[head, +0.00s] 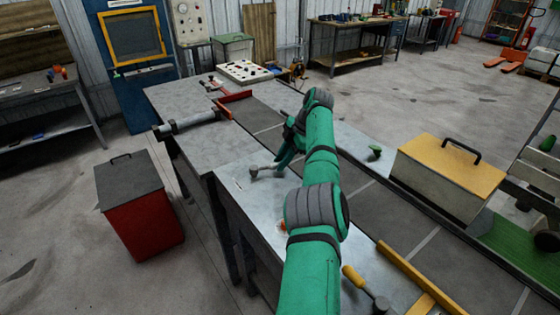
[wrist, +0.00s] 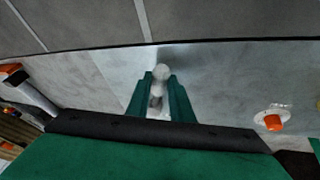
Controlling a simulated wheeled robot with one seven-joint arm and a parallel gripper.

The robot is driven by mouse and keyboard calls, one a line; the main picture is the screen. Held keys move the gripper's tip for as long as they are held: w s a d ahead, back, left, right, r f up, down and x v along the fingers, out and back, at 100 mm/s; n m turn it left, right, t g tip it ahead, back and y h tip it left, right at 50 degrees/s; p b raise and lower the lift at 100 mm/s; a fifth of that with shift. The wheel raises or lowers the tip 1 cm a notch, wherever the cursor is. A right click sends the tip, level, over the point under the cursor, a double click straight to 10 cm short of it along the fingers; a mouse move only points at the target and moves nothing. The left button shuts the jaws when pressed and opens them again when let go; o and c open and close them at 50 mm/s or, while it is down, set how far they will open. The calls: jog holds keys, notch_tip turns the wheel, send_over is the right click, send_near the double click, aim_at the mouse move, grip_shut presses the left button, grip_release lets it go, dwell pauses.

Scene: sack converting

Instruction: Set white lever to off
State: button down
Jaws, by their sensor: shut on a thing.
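A pale grey-white lever with a round knob (wrist: 161,73) stands between the green fingers of my gripper (wrist: 160,97) in the wrist view. The fingers are shut on it just below the knob, and its lower part is partly hidden between them. In the head view my gripper (head: 281,163) is low over the metal-topped bench, beside a grey lever-like part (head: 263,171) that lies to its left. The lever's exact tilt and any off marking cannot be made out.
An orange knob on a white base (wrist: 272,122) is right of my gripper in the wrist view. A dark conveyor belt (head: 375,205) runs alongside the bench. A yellow-lidded box (head: 450,172) stands beyond it. A red bin (head: 142,213) is on the floor at left.

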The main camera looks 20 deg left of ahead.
jog(key=c, duration=1.6)
grip_release()
jog(key=shift+o, duration=0.2)
jog(key=shift+r, duration=0.15)
jog(key=v, duration=1)
jog(key=shift+r, duration=0.25)
